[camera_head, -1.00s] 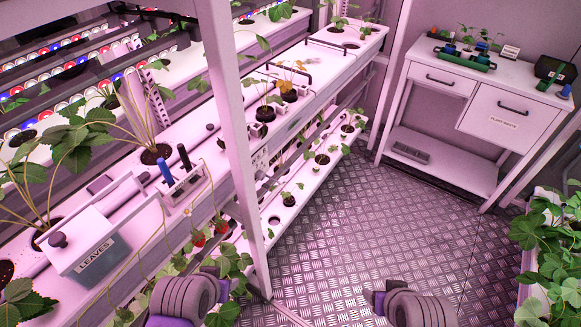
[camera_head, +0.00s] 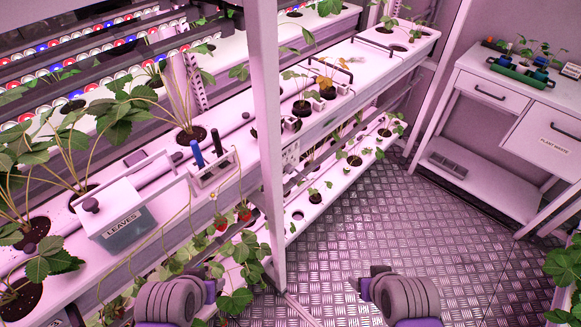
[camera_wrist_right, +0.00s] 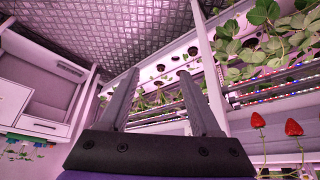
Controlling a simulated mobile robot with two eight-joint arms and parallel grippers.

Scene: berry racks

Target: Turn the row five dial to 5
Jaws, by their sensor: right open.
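I cannot make out a row five dial with readable numbers in either view. A small white marked panel (camera_head: 290,155) sits on the front face of the near rack, just right of the upright post; its markings are too small to read. In the right wrist view my right gripper (camera_wrist_right: 158,76) is open and empty, its two dark fingers apart, with rack planters beyond them. In the head view only rounded grey links of my arms show at the bottom edge; my left gripper's fingers are not in view.
A white upright post (camera_head: 268,130) stands before the rack. A LEAVES box (camera_head: 122,228) and a small tool holder (camera_head: 213,168) stand on the rack's shelf. A white bench (camera_head: 520,95) stands at the back right. The metal floor (camera_head: 360,245) between is clear.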

